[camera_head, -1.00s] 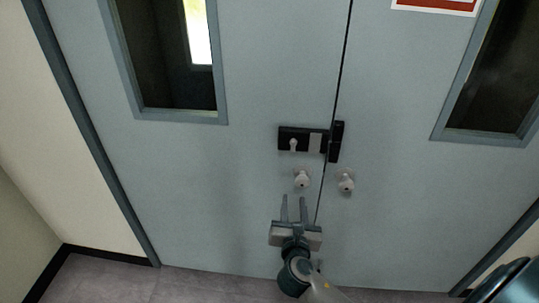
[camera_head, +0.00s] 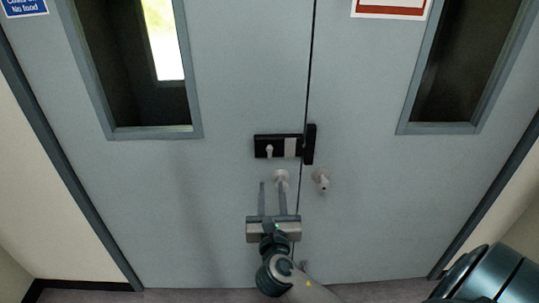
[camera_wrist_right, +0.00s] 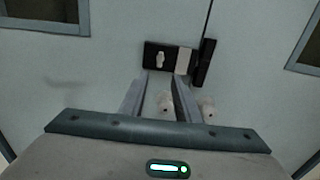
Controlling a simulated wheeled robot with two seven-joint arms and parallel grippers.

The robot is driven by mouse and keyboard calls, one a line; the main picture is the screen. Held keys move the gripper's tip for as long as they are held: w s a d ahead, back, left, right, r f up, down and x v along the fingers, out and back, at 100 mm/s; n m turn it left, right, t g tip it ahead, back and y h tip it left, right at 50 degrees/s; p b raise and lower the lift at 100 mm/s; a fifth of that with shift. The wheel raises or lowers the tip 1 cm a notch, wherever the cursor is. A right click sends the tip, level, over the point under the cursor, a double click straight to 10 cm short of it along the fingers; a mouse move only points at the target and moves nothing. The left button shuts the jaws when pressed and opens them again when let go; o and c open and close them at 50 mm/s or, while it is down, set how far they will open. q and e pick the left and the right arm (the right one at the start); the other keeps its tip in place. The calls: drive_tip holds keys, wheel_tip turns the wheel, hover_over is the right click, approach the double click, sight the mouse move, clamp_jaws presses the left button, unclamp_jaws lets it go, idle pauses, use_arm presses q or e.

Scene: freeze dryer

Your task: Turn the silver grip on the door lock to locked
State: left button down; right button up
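The door lock (camera_head: 262,153) is a black box on the left door leaf, with a silver plate and a small silver grip (camera_head: 269,150). The lock shows in the right wrist view (camera_wrist_right: 150,54), with the grip (camera_wrist_right: 160,57) pointing roughly up and down. A black catch (camera_head: 310,145) sits at the door seam on the right leaf. My right gripper (camera_head: 272,184) is open and empty, below the lock and apart from it. Its fingers also show in the right wrist view (camera_wrist_right: 159,86), pointing up toward the lock. My left gripper is not in view.
A round knob (camera_head: 281,176) sits below the lock, near my right fingers. A second knob (camera_head: 321,180) is on the right leaf. Dark windows (camera_head: 150,65) are above on both leaves. The door surface around the lock is otherwise clear.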

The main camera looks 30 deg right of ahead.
sight(270, 153)
drive_tip(key=p+x, duration=0.3)
drive_tip(key=x, duration=1.2)
drive_tip(key=shift+s+d+p, duration=0.1)
drive_tip(key=shift+p, duration=0.25)
drive_tip(key=shift+w+d, duration=0.35)
drive_tip(key=shift+w, duration=0.25)
clamp_jaws()
